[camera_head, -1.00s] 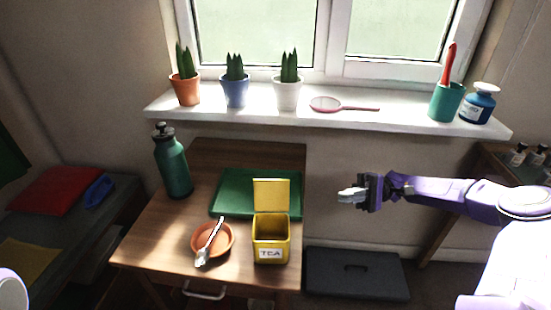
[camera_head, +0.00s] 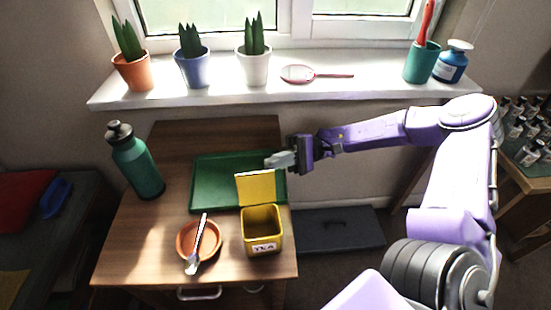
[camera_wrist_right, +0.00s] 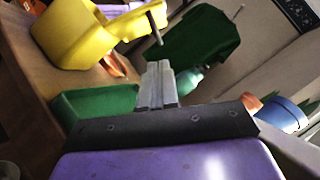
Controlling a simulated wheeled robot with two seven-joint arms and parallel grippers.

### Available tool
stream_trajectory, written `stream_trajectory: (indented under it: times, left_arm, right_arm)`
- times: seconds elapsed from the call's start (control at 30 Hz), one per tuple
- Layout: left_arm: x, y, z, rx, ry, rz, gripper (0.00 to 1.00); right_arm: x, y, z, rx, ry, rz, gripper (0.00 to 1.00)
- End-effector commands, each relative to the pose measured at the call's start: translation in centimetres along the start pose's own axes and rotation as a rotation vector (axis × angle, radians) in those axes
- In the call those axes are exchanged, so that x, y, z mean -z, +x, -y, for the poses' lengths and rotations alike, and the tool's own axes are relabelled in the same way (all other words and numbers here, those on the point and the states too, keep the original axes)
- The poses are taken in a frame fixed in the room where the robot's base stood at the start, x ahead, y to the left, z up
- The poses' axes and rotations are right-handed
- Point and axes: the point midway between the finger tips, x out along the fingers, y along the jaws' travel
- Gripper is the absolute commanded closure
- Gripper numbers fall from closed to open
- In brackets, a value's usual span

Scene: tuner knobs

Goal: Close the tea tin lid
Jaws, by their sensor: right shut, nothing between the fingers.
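The yellow tea tin (camera_head: 262,229) stands near the front right of the wooden table, with its label facing front. Its yellow lid (camera_head: 256,187) is open and stands up at the back edge. My right gripper (camera_head: 278,160) is shut and empty, above the green tray and just behind the raised lid, apart from it as far as I can tell. In the right wrist view the shut fingers (camera_wrist_right: 158,84) point toward the scene, and the yellow tin (camera_wrist_right: 88,36) shows at upper left. My left gripper is not in view.
A green tray (camera_head: 208,182) lies behind the tin. An orange saucer (camera_head: 186,243) with a brush-like tool stands left of the tin. A green bottle (camera_head: 137,163) is at the table's left. Potted plants line the sill (camera_head: 215,92) above.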

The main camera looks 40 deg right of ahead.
Motion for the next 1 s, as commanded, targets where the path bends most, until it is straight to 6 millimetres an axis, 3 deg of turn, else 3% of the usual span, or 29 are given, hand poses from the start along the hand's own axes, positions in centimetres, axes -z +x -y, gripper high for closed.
stream_trajectory:
  times: [0.03, 0.2, 1.0]
  left_arm:
    - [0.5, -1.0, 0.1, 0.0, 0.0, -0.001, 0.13]
    - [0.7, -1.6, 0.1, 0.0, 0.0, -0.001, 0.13]
    - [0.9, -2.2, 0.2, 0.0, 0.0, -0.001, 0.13]
  right_arm:
    - [-0.9, 0.7, 0.7, 0.002, -0.002, 0.001, 1.0]
    - [-2.0, 1.8, 0.4, 0.002, -0.003, -0.001, 1.0]
    - [-2.3, 2.2, 0.5, -0.035, -0.055, 0.002, 1.0]
